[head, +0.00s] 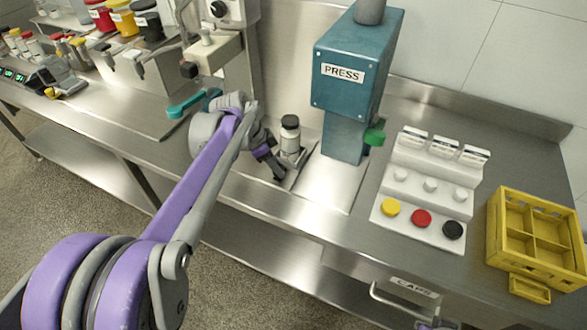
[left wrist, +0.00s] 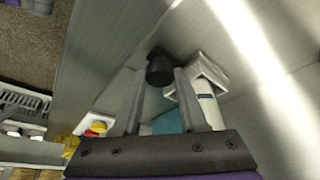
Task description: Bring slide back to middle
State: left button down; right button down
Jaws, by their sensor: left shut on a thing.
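The slide (head: 290,160) is a small grey carriage on the steel bench, left of the blue press (head: 345,85). A pale container with a black top (head: 290,122) stands upright on it; its pale striped side (left wrist: 207,105) shows in the left wrist view. My left gripper (head: 272,165) is at the slide's front side, shut on a black knob (left wrist: 160,68), which seems to be the slide's handle. The knob lies between the fingertips in the left wrist view. A grey part at the bottom edge of the head view may belong to my right gripper (head: 437,325).
A teal lever (head: 193,102) reaches out left of the slide. Right of the press stand a white cap rack (head: 422,190) and a yellow crate (head: 494,235). A CAPS drawer handle (head: 402,302) sticks out in front. Bare steel lies between slide and press.

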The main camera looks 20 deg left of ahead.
pick_arm(q)
jog(key=shift+w+a+p, duration=0.1)
jog(key=shift+a+p, duration=0.2)
jog(key=shift+a, duration=2.15)
jog(key=c, duration=0.7)
grip_release()
jog(key=shift+c, duration=0.2)
jog(key=shift+r, duration=0.1)
jog(key=p+v, duration=0.1)
jog(key=v, duration=0.9)
jog(key=shift+r, duration=0.25)
